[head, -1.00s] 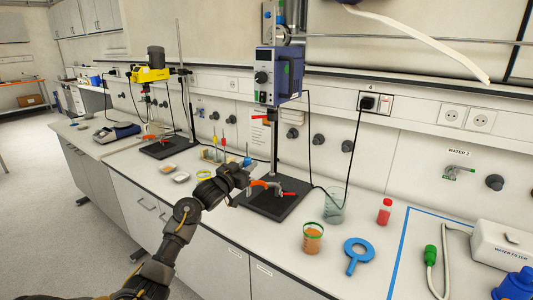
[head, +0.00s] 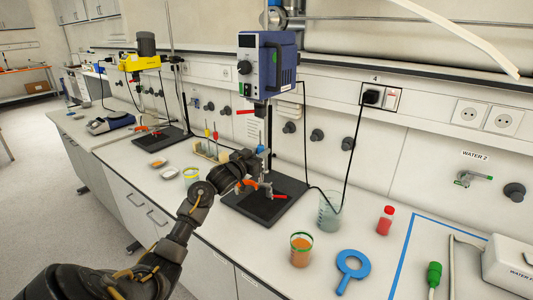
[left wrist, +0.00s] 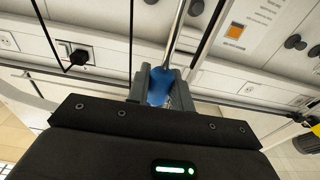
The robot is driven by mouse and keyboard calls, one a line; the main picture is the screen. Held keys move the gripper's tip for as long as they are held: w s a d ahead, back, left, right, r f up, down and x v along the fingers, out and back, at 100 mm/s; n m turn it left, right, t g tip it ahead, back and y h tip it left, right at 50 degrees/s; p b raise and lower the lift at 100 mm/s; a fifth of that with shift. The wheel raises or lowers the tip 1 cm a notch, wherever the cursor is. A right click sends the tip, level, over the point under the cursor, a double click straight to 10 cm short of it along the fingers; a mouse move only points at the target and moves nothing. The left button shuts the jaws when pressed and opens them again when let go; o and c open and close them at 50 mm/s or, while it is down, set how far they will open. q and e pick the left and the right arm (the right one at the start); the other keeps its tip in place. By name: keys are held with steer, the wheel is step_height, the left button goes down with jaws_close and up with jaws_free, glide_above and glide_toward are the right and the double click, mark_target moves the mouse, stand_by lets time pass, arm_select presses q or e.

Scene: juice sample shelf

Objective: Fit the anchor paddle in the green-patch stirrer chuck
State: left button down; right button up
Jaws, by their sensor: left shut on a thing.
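My left gripper (head: 260,152) is shut on a blue-collared paddle (head: 260,148), in front of the stand of the blue stirrer. In the left wrist view the blue collar (left wrist: 159,86) sits between the fingers (left wrist: 158,92), and a thin metal shaft runs up from it. The paddle's lower end is not clear. The blue stirrer (head: 268,65) carries a green patch (head: 245,90). Its chuck (head: 259,109) is below the motor, with a red lever beside it. The held paddle is below the chuck and apart from it. My right gripper is out of view.
A rack (head: 208,151) holds other coloured paddles. A yellow stirrer (head: 138,62) stands farther left.

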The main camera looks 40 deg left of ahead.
mark_target(260, 144)
arm_select(q)
steer(key=shift+s+a+r, duration=0.1)
steer(key=shift+a+r, duration=0.1)
steer(key=shift+r, duration=0.1)
steer(key=shift+w+r+p, duration=0.4)
steer(key=shift+r+p, duration=0.15)
steer(key=shift+d+r, duration=0.15)
steer(key=shift+r, duration=0.2)
steer(key=shift+s+r+p, duration=0.15)
steer(key=shift+r+p, duration=0.25)
steer(key=shift+r, duration=0.05)
steer(key=shift+r+p, duration=0.35)
steer(key=shift+r, duration=0.25)
steer(key=shift+f, duration=0.1)
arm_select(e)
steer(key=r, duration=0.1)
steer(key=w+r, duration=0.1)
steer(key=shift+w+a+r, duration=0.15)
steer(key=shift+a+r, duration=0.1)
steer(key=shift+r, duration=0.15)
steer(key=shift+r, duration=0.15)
